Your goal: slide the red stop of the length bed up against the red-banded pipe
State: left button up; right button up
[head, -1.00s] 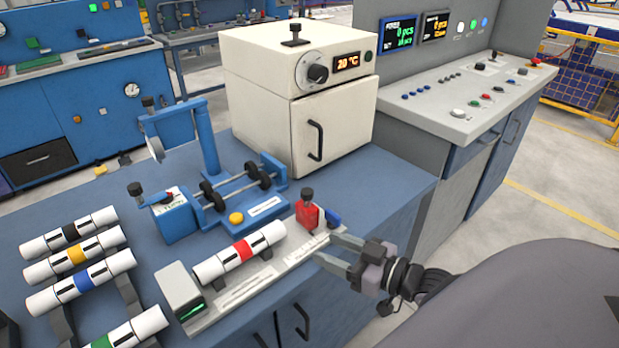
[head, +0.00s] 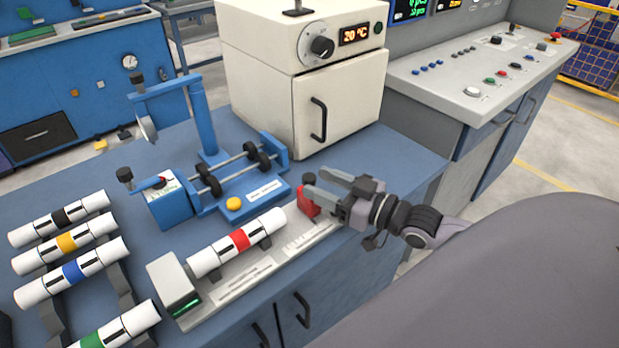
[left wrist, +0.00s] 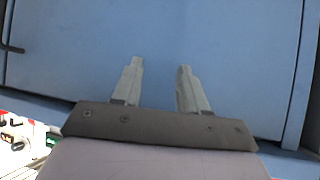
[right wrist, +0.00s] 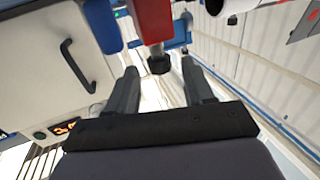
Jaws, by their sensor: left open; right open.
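The red-banded pipe (head: 238,241) lies on supports on the grey length bed (head: 258,277), with a lit end block (head: 176,282) at the left. The red stop (head: 307,207) with its black knob stands on the bed's right part, a small gap from the pipe's right end. My right gripper (head: 314,183) is open at the stop, partly covering it. In the right wrist view the red stop (right wrist: 150,20) and black knob (right wrist: 158,63) show between the open fingers, without a clear grip. My left gripper (left wrist: 160,66) is open and empty, facing a blue panel.
Black-, yellow-, blue- and green-banded pipes lie on a rack (head: 125,290) at left. A blue fixture with rollers (head: 235,178) stands behind the bed. A white oven (head: 310,90) stands behind the stop. The bench's blue front edge is close to the bed.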

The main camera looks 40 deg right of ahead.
aim_at(315, 181)
jog(key=shift+x, duration=1.75)
jog(key=c, duration=0.9)
